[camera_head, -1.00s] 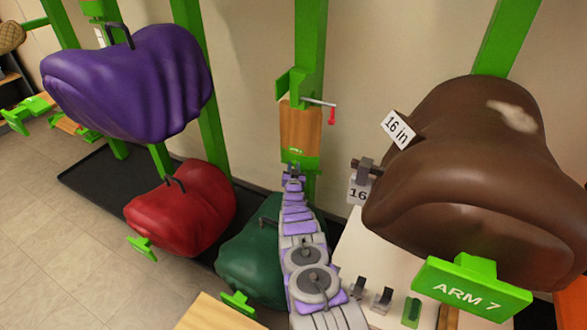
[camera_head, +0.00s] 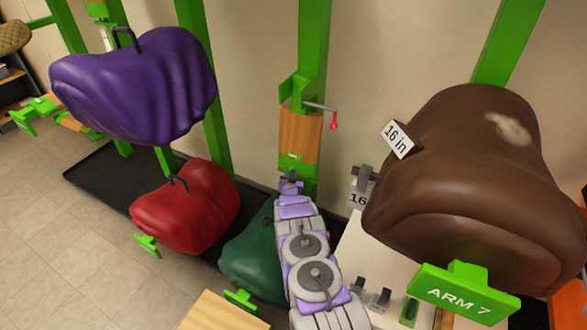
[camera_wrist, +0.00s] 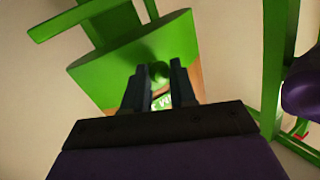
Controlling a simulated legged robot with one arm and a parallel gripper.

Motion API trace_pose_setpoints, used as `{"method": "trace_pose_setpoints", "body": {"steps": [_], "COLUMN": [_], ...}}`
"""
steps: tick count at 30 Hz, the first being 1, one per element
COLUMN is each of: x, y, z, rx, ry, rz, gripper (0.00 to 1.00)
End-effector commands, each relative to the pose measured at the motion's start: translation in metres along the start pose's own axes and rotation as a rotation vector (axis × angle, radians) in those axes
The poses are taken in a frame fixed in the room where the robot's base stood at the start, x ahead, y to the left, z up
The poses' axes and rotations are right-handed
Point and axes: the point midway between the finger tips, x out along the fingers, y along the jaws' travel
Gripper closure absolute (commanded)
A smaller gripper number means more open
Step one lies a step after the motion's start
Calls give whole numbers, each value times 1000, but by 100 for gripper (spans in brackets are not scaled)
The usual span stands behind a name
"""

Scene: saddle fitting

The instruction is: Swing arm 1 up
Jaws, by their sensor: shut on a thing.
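A hanging wooden arm with a green end plate (camera_head: 296,163) is on the middle green post in the head view. I take it to be arm 1; its label is not readable there. My gripper (camera_head: 290,177) is at the lower end of this arm, in front of the post. In the wrist view the green plate (camera_wrist: 120,62) fills the upper middle, with part of a white letter label showing. My gripper (camera_wrist: 158,85) has its two dark fingers close together on a green part of the plate. The exact grip point is partly hidden by the fingers.
A red-tipped lever (camera_head: 333,122) juts right from the post. A brown saddle (camera_head: 460,190) on arm 7 is close on the right. Purple (camera_head: 140,85), red (camera_head: 190,205) and green (camera_head: 250,255) saddles are on the left. A white board with hooks (camera_head: 350,262) stands beside my arm.

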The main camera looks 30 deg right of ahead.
Motion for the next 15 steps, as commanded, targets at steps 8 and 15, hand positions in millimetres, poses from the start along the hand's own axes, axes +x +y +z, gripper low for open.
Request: {"method": "trace_pose_setpoints", "body": {"steps": [8,15], "x": [-32,-65], "y": [-17,-36], "z": [-11,-22], "rx": [41,86], "ry": [-81,-167], "rz": [13,25], "gripper": [100,100]}}
